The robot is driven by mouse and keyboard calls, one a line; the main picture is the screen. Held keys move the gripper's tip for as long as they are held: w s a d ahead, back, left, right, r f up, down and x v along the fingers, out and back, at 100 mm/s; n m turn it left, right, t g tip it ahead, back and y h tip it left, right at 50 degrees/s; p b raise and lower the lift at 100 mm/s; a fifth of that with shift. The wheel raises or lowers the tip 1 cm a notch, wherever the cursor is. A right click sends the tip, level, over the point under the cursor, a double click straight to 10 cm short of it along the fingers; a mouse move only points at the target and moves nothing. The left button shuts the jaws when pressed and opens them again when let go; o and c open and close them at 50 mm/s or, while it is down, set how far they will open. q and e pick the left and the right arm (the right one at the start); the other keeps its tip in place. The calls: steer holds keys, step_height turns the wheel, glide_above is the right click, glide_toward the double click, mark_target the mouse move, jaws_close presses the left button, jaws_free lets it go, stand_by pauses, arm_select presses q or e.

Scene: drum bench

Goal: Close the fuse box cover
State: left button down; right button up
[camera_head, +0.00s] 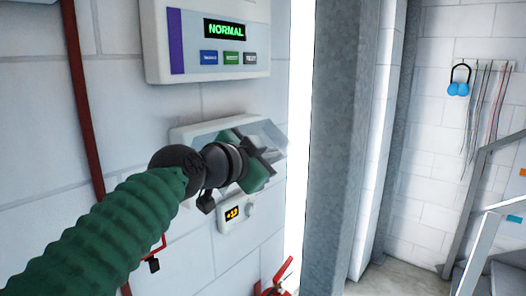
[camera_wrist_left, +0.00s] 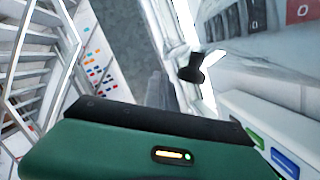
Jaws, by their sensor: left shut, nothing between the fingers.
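The fuse box (camera_head: 187,133) is a pale box on the white block wall, below the display panel, in the head view. A grey, see-through cover (camera_head: 268,130) shows at its right side, tilted; my gripper hides much of the box, so I cannot tell how far the cover stands open. My left gripper (camera_head: 264,158) is in front of the box, its fingers shut and empty. I cannot tell whether it touches the cover. In the left wrist view a dark fingertip (camera_wrist_left: 195,66) shows near a pale surface with a red mark (camera_wrist_left: 304,11). My right gripper is not in view.
The panel (camera_head: 207,40) reading NORMAL is above. A red pipe (camera_head: 80,95) runs down the left. A grey column (camera_head: 333,130) stands right; stair rails (camera_head: 490,150) are farther right.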

arm_select(q)
steer(key=w+a+f+m+t+b, duration=0.1)
steer(key=w+a+f+m+b, duration=0.1)
steer(key=f+b, duration=0.4)
steer(key=w+a+f+m+t+b, duration=0.1)
steer(key=w+a+f+m+b, duration=0.2)
steer(key=b, duration=1.1)
step_height(320, 180, down, 4)
steer(key=a+m, duration=0.1)
steer(key=m, duration=0.2)
steer(key=shift+w+m+y, duration=0.2)
steer(key=shift+m+y, duration=0.1)
steer(key=shift+y, duration=0.1)
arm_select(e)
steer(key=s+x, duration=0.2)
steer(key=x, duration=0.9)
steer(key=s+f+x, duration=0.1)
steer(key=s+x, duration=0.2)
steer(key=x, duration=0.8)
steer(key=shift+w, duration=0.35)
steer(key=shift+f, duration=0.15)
